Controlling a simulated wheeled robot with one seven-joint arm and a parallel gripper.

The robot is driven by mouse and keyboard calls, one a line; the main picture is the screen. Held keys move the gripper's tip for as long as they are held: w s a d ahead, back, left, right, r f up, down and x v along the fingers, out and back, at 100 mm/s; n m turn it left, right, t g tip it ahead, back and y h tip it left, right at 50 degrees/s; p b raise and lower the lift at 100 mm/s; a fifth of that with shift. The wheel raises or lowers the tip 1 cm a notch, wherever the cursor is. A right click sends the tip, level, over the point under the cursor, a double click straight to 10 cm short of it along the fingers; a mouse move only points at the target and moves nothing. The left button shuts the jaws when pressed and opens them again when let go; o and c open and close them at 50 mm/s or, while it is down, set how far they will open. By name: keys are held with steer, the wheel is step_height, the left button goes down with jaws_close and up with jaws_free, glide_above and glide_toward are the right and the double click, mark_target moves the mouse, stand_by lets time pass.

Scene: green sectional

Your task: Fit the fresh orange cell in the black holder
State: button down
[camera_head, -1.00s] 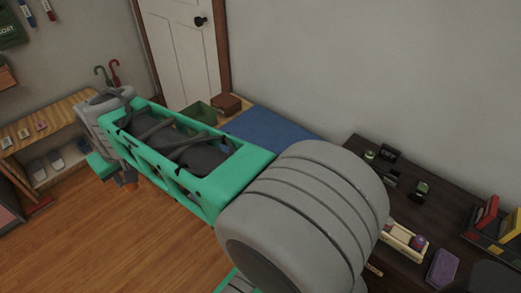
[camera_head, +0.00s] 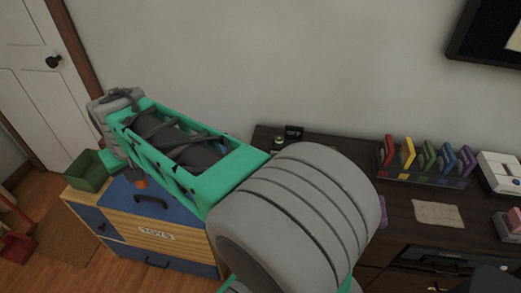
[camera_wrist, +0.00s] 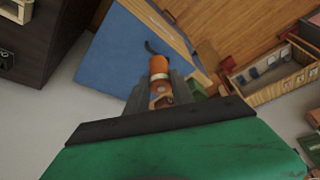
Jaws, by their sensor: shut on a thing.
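The orange cell (camera_wrist: 159,66) is held between the fingertips of my gripper (camera_wrist: 160,84), which is shut on it in the wrist view. In the head view the orange cell (camera_head: 140,183) shows small below the far end of my arm, above the blue top of the toy chest. My gripper is mostly hidden there by my own arm. I cannot make out the black holder in either current view; my arm covers part of the dark desk (camera_head: 400,215).
The toy chest (camera_head: 155,222) with a green bin (camera_head: 88,172) on it stands at left. On the desk are a small black sign (camera_head: 294,132), a rack of coloured cartridges (camera_head: 425,165) and a paper (camera_head: 438,213).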

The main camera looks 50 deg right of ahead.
steer(key=s+d+f+m+h, duration=0.15)
steer(key=d+m, duration=0.35)
steer(key=d, duration=0.8)
steer(key=s+d+f+m+g+h+p, duration=0.1)
steer(key=s+d+m+g, duration=0.1)
steer(key=s+d+m, duration=0.65)
steer(key=s+d+f+m+g+h+p, duration=0.1)
steer(key=s+d+f+m+g, duration=0.2)
steer(key=s+d, duration=1.05)
steer(key=shift+m, duration=0.65)
steer(key=w+d+f, duration=0.1)
steer(key=d+f, duration=0.1)
steer(key=d, duration=0.3)
steer(key=w+d+f+p, duration=0.1)
steer(key=d+f, duration=0.2)
steer(key=d, duration=0.3)
steer(key=w+d+f+p, duration=0.1)
steer(key=w+d+f, duration=0.1)
steer(key=d, duration=0.4)
steer(key=shift+w+d+f, duration=0.1)
steer(key=shift+f, duration=0.55)
step_height(320, 180, down, 3)
steer(key=shift+r, duration=0.2)
steer(key=shift+d+f+h, duration=0.15)
steer(key=shift+f+h, duration=0.1)
steer(key=shift+f, duration=0.1)
steer(key=c, duration=1.1)
jaws_free()
